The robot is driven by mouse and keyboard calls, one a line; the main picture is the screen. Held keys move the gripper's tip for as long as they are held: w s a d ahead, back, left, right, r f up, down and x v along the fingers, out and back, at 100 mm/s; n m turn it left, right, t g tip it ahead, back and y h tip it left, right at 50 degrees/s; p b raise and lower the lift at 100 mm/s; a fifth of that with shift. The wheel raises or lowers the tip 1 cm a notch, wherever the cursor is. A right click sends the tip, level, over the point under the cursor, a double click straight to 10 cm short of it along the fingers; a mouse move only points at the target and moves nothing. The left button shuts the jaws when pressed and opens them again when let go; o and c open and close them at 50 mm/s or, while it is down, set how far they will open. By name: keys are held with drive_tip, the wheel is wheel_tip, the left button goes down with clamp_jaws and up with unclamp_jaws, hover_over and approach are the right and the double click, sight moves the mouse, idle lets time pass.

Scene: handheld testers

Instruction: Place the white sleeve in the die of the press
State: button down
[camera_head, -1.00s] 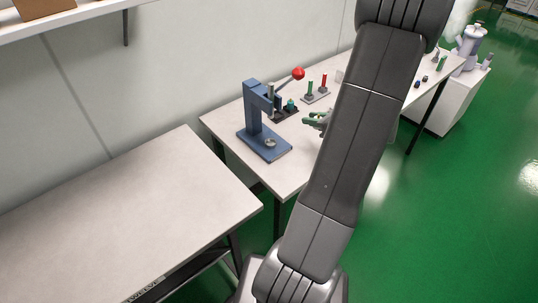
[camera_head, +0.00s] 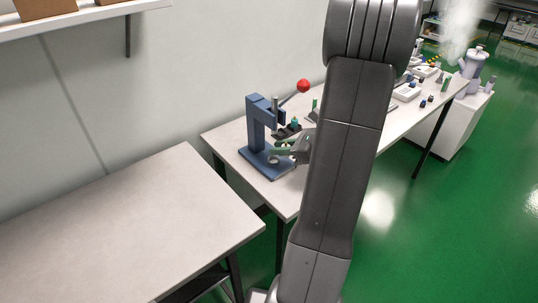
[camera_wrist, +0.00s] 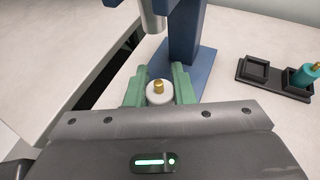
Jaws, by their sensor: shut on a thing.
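The white sleeve (camera_wrist: 158,97) shows in the wrist view as a pale round piece with a brass pin (camera_wrist: 158,85) standing in its top. My gripper (camera_wrist: 159,91) has its green fingers shut on it, one on each side. The blue press (camera_head: 257,126) stands on the far table, with its red-knobbed lever raised. In the wrist view its metal ram (camera_wrist: 152,18) hangs beyond and above the sleeve. My gripper is low over the press base (camera_wrist: 201,61). The die is hard to make out behind my fingers, so I cannot tell whether the sleeve touches it.
A black two-pocket holder (camera_wrist: 271,77) stands right of the press, with a teal piece (camera_wrist: 305,75) in one pocket and the other empty. A bare table (camera_head: 130,225) is at the near left. Small items sit further along the far table.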

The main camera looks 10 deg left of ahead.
sight(270, 160)
drive_tip(key=a, duration=0.3)
drive_tip(key=shift+w+a, duration=0.2)
drive_tip(key=shift+w, duration=0.15)
wheel_tip(270, 160, down, 4)
drive_tip(key=shift+a+r+b, duration=0.15)
drive_tip(key=shift+r+b, duration=0.05)
drive_tip(key=shift+b, duration=0.4)
drive_tip(key=c, duration=1.2)
unclamp_jaws()
drive_tip(key=shift+c, duration=0.2)
drive_tip(key=shift+r, duration=0.1)
drive_tip(key=p+v, duration=0.1)
drive_tip(key=v, duration=1.1)
drive_tip(key=shift+p, duration=0.3)
drive_tip(key=shift+a, duration=0.1)
